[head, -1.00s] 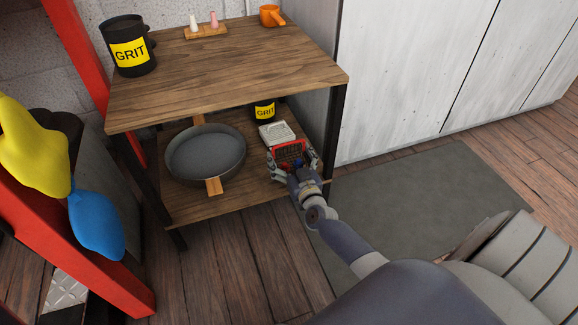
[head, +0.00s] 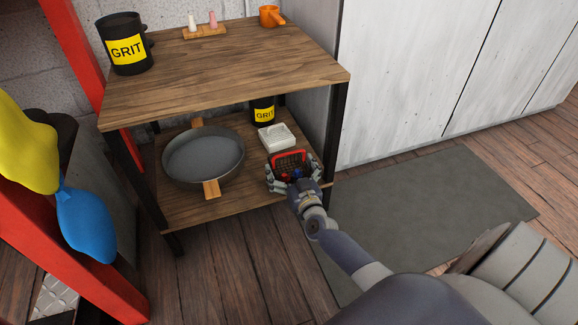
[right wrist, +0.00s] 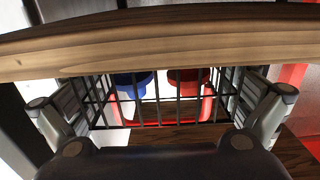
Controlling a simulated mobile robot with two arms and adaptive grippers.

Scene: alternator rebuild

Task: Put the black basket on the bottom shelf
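The black basket (head: 290,164) is a small wire basket with a red handle and red and blue things inside. It is at the front right of the wooden bottom shelf (head: 240,203), under the upper board. My right gripper (head: 292,181) has a finger on each side of it. In the right wrist view the basket (right wrist: 150,113) spans the gap between the fingers (right wrist: 158,112), which appear to press on its sides. I cannot tell whether its base touches the shelf. My left gripper is out of view.
A grey pan (head: 203,157) fills the shelf's left part. Behind the basket are a white dish (head: 276,138) and a black GRIT mug (head: 263,111). The top board (head: 225,75) hangs close above. A black leg (head: 335,135) stands at right.

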